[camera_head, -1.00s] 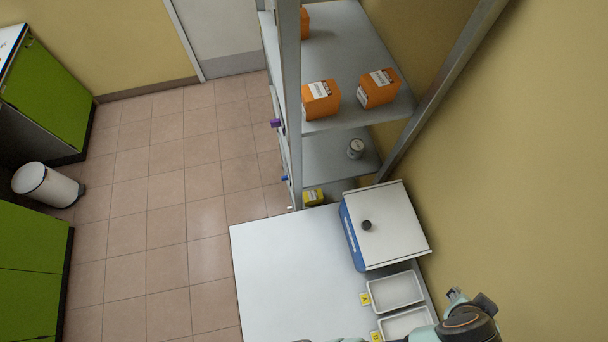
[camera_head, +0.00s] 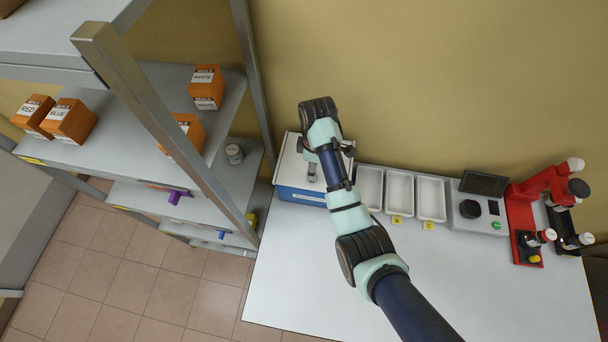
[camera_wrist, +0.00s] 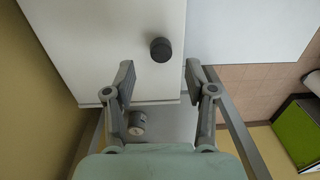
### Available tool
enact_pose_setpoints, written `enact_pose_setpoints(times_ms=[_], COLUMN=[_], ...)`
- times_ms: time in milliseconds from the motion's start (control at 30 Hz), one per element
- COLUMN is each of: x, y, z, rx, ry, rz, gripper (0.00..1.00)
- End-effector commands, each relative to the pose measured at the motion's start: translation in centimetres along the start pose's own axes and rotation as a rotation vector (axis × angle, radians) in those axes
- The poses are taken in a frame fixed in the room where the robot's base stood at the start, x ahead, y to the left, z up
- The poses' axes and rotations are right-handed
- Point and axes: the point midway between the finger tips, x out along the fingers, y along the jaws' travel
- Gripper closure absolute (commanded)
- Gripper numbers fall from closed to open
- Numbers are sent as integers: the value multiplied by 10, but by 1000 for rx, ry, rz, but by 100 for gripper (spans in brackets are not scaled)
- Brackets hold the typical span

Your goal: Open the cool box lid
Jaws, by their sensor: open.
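The cool box (camera_head: 300,196) is a blue box with a white lid (camera_head: 288,165), standing at the back left of the white table beside the shelf. The lid lies flat on the box. In the wrist view the white lid (camera_wrist: 100,40) carries a dark round knob (camera_wrist: 161,49). My gripper (camera_wrist: 163,82) is open and empty, with the knob ahead of the gap between its fingers and apart from them. In the head view my gripper (camera_head: 308,172) is over the lid, and my arm hides part of the box and the knob.
White trays (camera_head: 399,191) stand in a row right of the box. A grey device (camera_head: 476,208) and a red stand (camera_head: 527,215) are farther right. A metal shelf with orange boxes (camera_head: 72,121) rises on the left. The table front (camera_head: 300,290) is clear.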

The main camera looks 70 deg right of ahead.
Motion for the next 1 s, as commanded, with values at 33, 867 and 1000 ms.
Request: enact_pose_setpoints(times_ms=[33,867,1000], x=[11,55,55], y=[-1,0,0], z=[0,0,0], rx=[0,1,1], ry=[-2,0,0], rz=[-4,1,1], gripper=[45,88,100])
